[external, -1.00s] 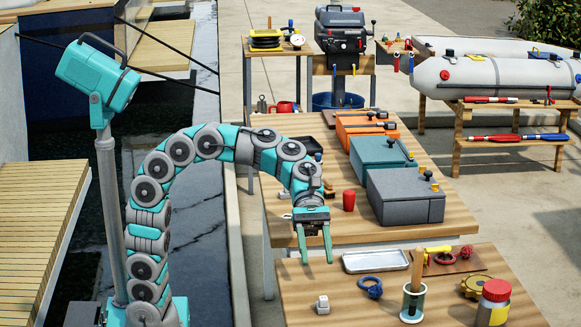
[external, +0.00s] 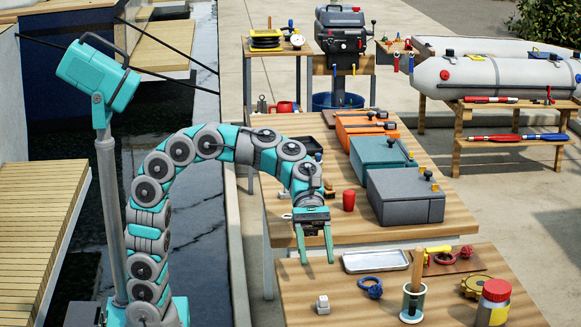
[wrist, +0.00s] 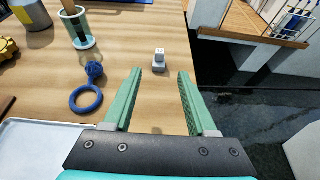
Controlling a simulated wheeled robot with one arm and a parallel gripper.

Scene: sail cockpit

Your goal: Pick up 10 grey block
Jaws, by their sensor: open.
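A small grey block (external: 322,303) with a narrower top part sits upright on the near wooden table, close to its left edge. It also shows in the wrist view (wrist: 159,60), ahead of and between my fingers, apart from them. My gripper (external: 316,262) is open and empty, pointing down above the table's far left corner. Its two green fingers also show in the wrist view (wrist: 160,72), spread wide. Nothing hides the block.
On the near table (external: 330,285) are a blue ring with a knob (external: 371,287), a metal tray (external: 376,261), a clear cup with a wooden handle (external: 413,300) and a red-lidded jar (external: 494,303). The wood around the block is clear. Another table with boxes (external: 405,197) stands behind.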

